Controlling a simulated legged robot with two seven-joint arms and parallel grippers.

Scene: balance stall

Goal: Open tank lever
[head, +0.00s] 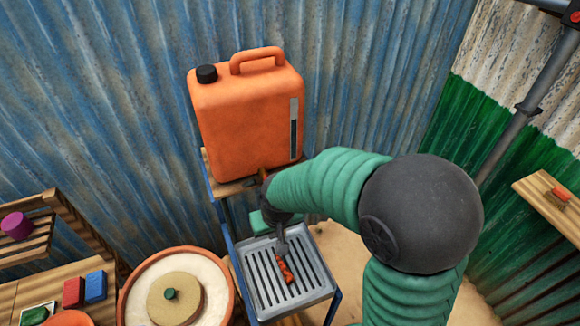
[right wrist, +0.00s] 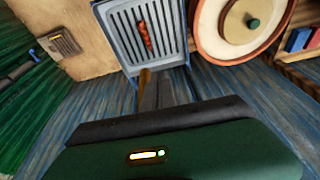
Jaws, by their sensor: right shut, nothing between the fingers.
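The tank is an orange jerrycan (head: 245,115) with a black cap and a level strip, upright on a wooden-topped stand. My right gripper (head: 282,240) is shut and empty, just below the tank's front, above the grated tray. My dark wrist covers the area under the tank where a small orange-brown piece (head: 263,173) shows; I cannot tell if it is the lever. In the right wrist view the closed fingers (right wrist: 165,92) point toward the tray, with a brownish piece (right wrist: 145,80) beside them; I cannot tell whether they touch. My left gripper is out of view.
The grey slotted tray (head: 325,285) holds a small orange-red item (head: 286,270). A round pan with a pale disc and green knob (head: 170,294) stands left of it. Red (head: 74,292) and blue (head: 95,286) blocks lie further left. Corrugated walls close off the back and right.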

